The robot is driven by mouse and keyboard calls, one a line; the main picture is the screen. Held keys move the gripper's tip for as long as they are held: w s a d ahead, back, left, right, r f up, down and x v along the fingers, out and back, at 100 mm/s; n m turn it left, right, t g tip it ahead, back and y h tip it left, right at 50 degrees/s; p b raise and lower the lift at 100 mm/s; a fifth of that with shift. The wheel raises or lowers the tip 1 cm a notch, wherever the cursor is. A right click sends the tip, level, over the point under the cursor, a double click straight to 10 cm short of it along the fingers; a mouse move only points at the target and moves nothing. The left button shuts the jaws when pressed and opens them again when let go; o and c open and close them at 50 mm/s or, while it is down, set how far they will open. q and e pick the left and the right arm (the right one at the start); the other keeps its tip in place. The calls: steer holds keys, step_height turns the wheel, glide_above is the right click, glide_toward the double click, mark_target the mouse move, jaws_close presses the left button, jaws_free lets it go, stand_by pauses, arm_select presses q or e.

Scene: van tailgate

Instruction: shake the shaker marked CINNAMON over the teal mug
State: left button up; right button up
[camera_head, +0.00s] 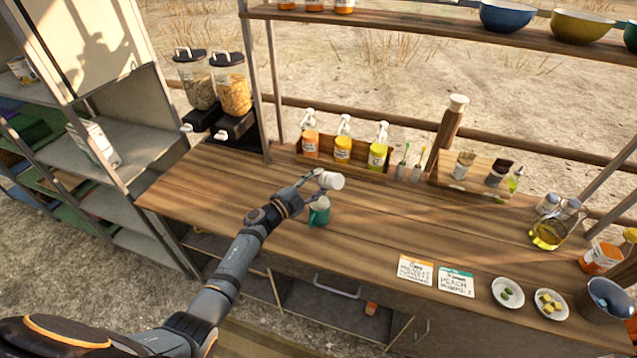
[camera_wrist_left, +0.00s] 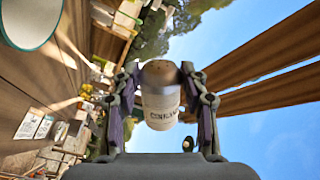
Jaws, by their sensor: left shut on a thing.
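My left gripper (camera_head: 313,180) is shut on a white shaker (camera_head: 330,180) with a metal cap. The shaker is tipped over on its side in the head view, just above the teal mug (camera_head: 320,214). The mug stands upright on the wooden counter. In the left wrist view the shaker (camera_wrist_left: 160,108) sits between both fingers of the gripper (camera_wrist_left: 160,78); its dark lettering is too small to read surely. The mug's pale inside and teal rim (camera_wrist_left: 32,22) show at the upper left there. My right gripper is not in view.
Other shakers (camera_head: 548,203) stand at the right beside an oil jug (camera_head: 547,233). Label cards (camera_head: 415,269) and small plates (camera_head: 507,293) lie along the front. The counter left of the mug is clear.

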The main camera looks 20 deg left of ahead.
arm_select(q)
steer(key=shift+s+r, duration=0.1)
steer(key=shift+r, duration=0.35)
step_height(320, 180, down, 6)
steer(key=b, duration=0.5)
step_height(320, 180, up, 6)
steer(key=p, duration=0.6)
steer(key=shift+r, duration=0.15)
steer(key=shift+f+b, duration=0.2)
steer(key=shift+b, duration=0.1)
step_height(320, 180, down, 5)
steer(key=b, duration=0.4)
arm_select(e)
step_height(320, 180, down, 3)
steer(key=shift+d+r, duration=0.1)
